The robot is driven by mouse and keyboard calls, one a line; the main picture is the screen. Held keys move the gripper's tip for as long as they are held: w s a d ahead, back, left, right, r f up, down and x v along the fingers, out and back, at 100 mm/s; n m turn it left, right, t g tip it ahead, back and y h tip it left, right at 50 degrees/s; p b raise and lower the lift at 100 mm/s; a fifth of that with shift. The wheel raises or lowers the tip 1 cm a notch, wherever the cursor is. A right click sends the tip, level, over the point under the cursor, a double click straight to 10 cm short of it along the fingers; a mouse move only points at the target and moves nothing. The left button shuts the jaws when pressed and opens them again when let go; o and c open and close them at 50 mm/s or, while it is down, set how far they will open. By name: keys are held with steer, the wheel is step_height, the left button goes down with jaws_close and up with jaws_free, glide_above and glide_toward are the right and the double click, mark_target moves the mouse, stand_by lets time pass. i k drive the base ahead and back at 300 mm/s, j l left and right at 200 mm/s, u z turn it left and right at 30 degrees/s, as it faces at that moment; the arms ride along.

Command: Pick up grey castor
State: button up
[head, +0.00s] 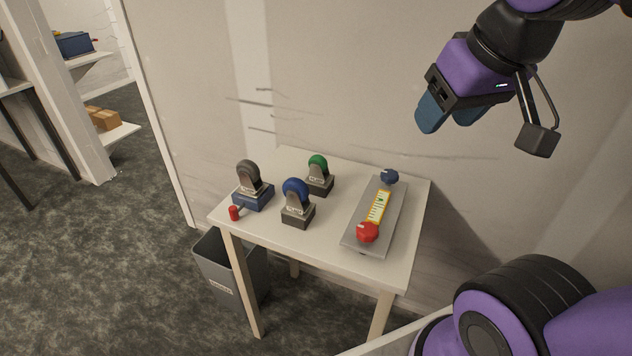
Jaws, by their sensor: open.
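The grey castor (248,175) has a dark grey wheel on top and sits upright on a blue block (254,198) at the left of the small table (322,247). A red knob (235,212) sticks out from the front of that block. My gripper (447,118) is high at the upper right, above and to the right of the table, far from the castor. Its blue fingers point down, open, with nothing seen between them.
A blue-wheeled castor (297,203) and a green-wheeled castor (319,176) stand right of the grey one. A grey plate (390,225) with a yellow strip, a red knob and a blue knob lies at the right. A bin (222,276) stands below, and a wall rises behind.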

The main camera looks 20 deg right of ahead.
mark_target(251, 184)
steer(key=i+j, duration=0.1)
steer(key=j, duration=0.25)
steer(key=i+j, duration=0.1)
steer(key=j, duration=0.2)
steer(key=i+j, duration=0.1)
steer(key=j, duration=0.25)
steer(key=i+j, duration=0.35)
